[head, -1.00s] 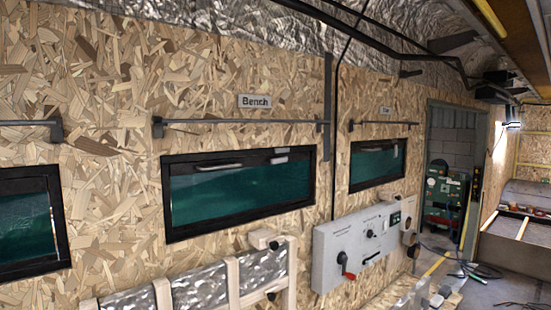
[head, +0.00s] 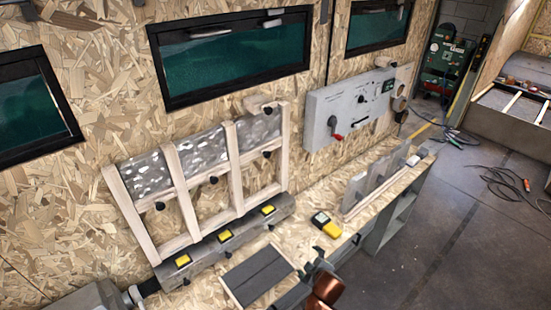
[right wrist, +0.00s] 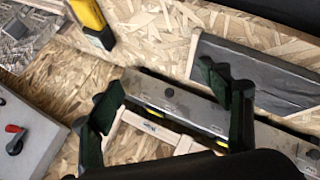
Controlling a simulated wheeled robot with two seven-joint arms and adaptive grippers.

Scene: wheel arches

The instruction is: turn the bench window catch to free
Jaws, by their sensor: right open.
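The bench window (head: 235,62) is the middle dark-framed window with green glass on the board wall, at the top of the head view. A small pale catch (head: 272,22) sits at the right of its top edge. A slim light handle (head: 211,33) lies left of it along the top; the catch's exact setting is too small to tell. My right gripper (head: 316,265) is low in the head view, over the bench and well below the window. In the right wrist view my right gripper (right wrist: 168,100) has its fingers spread with nothing between them. My left gripper is not in view.
A wooden frame with silvery panels (head: 204,150) leans on the wall below the window. A grey control box (head: 340,110) with a red lever hangs to its right. The bench (head: 300,225) carries a yellow meter (head: 326,224) and a dark grey board (head: 257,276).

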